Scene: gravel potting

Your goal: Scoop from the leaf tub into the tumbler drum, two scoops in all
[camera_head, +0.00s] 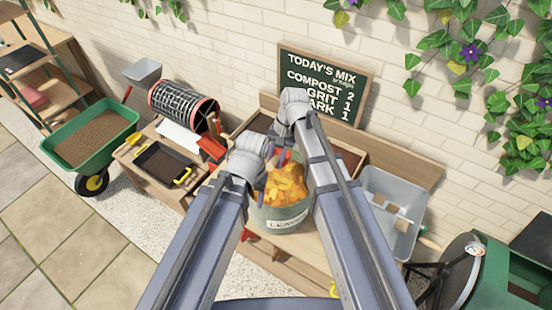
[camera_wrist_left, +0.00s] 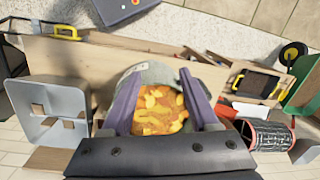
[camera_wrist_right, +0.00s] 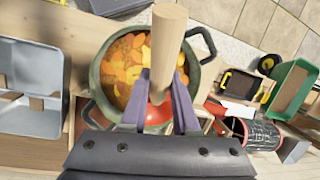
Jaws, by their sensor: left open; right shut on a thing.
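The leaf tub (camera_head: 283,222) is a grey-green round pot labelled for leaves, below my grippers in the head view. Orange and yellow leaves (camera_head: 285,186) lie in it. My left gripper (camera_wrist_left: 157,92) is open and empty above the leaves. My right gripper (camera_wrist_right: 162,82) is shut on the scoop's pale wooden handle (camera_wrist_right: 166,38). The scoop's red part (camera_wrist_right: 158,116) shows below the fingers, over the tub; whether it carries leaves is hidden. A green drum with a round dark end (camera_head: 462,270), apparently the tumbler drum, stands at the lower right of the head view, partly cut off.
A black mesh drum with red rims (camera_head: 184,106) stands left on the bench. A dark tray with yellow handles (camera_head: 163,164) lies before it. A green wheelbarrow (camera_head: 92,140) is farther left. A grey bin (camera_head: 392,205) is right of the tub. A chalkboard (camera_head: 325,80) stands behind.

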